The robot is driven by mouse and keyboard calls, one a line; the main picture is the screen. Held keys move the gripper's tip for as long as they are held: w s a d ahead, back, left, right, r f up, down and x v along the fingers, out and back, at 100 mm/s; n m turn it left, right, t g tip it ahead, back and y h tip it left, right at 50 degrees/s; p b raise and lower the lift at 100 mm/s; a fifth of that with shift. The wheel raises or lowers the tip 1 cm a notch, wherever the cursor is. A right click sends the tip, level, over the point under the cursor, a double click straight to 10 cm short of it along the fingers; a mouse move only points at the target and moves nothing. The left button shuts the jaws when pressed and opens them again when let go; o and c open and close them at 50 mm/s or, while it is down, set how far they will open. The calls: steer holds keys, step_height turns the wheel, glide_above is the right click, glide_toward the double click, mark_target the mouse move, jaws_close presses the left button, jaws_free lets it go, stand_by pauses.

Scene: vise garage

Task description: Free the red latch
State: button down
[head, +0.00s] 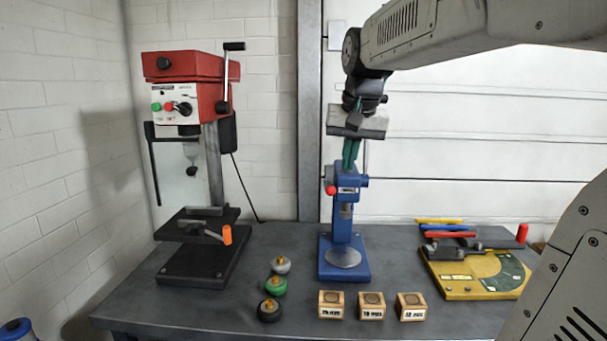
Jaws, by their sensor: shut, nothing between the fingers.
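A small red knob (330,190) sits on the left side of the head of a blue bench press (342,235); it looks like the red latch. My gripper (350,168) points down with its green fingers together and empty. The fingertips are at the top of the press head, just above and right of the red knob. I cannot tell whether they touch the press. The fingers hide part of the top of the press.
A red and black drill press (185,80) stands at the left. Three round knobs (275,285) and three labelled wooden blocks (371,312) lie in front. A yellow fixture (462,284) with coloured bars is at the right. The grey table (200,315) is clear at front left.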

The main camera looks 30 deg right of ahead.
steer(key=w+d+r+m+t, duration=0.1)
steer(key=w+d+r, duration=0.25)
steer(key=r, duration=0.25)
glide_above(333, 188)
steer(key=d, duration=0.2)
step_height(333, 188, down, 9)
steer(key=shift+a+f+m+h, duration=0.3)
steer(key=shift+a+f, duration=0.3)
steer(key=shift+f, duration=0.3)
steer(key=shift+a+f, duration=0.15)
steer(key=shift+f, duration=0.4)
steer(key=shift+s+a+f, duration=0.2)
steer(key=shift+s+f, duration=0.05)
steer(key=shift+f, duration=0.2)
steer(key=shift+s+a+f, duration=0.15)
steer(key=shift+s+f, duration=0.05)
steer(key=shift+f, duration=0.25)
steer(key=shift+r, duration=0.15)
